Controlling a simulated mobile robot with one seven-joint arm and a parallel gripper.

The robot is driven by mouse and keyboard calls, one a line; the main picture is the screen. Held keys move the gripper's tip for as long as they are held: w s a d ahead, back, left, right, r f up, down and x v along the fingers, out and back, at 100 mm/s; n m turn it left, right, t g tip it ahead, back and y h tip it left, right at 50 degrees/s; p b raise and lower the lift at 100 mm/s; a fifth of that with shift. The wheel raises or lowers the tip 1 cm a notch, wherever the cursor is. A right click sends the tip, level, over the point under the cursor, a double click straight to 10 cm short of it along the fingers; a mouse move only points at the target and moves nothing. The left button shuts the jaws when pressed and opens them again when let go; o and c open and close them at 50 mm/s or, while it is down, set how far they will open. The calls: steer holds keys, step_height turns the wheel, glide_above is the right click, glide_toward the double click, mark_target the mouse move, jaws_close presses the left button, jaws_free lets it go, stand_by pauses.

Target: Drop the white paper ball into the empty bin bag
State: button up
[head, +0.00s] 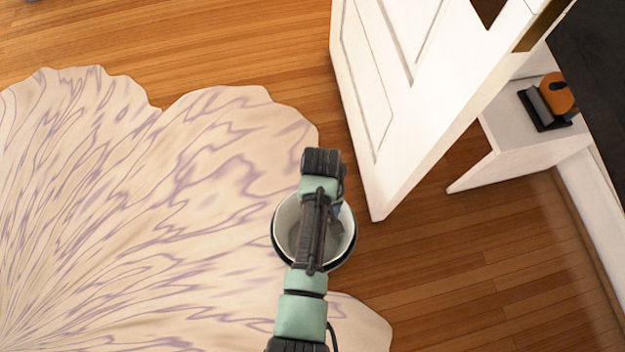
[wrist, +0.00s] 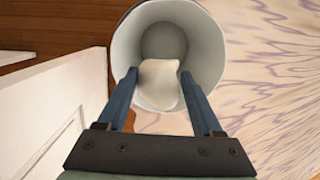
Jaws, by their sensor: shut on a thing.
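The white paper ball (wrist: 160,85) shows between the two blue fingers of my gripper (wrist: 160,78) in the wrist view. My gripper is shut on it. Below and beyond it is a round bin lined in white, the bin bag (wrist: 205,55), with its mouth open towards the camera. The ball overlaps the mouth in that view. In the head view the bin (head: 285,235) stands under my arm, which hides its middle. A bit of my gripper (head: 336,220) shows over the bin's right part; the ball is hidden there.
A pale rug with purple veins (head: 170,190) lies left of and under the bin's edge. A white panelled door (head: 400,90) stands open close on the right. Beyond it is a white shelf (head: 510,125) with an orange and black object (head: 550,100). Wooden floor is clear at lower right.

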step_height(320, 180, down, 6)
steer(key=b, duration=0.6)
steer(key=o, duration=1.3)
steer(key=shift+o, duration=0.2)
steer(key=r+p, duration=0.2)
steer(key=r, duration=0.2)
steer(key=w+r+p, duration=0.1)
steer(key=r+p, duration=0.1)
steer(key=r, duration=0.2)
steer(key=r+p, duration=0.2)
steer(key=r, duration=0.3)
steer(key=shift+w+a+p, duration=0.2)
steer(key=shift+w+p, duration=0.05)
steer(key=shift+p, duration=0.15)
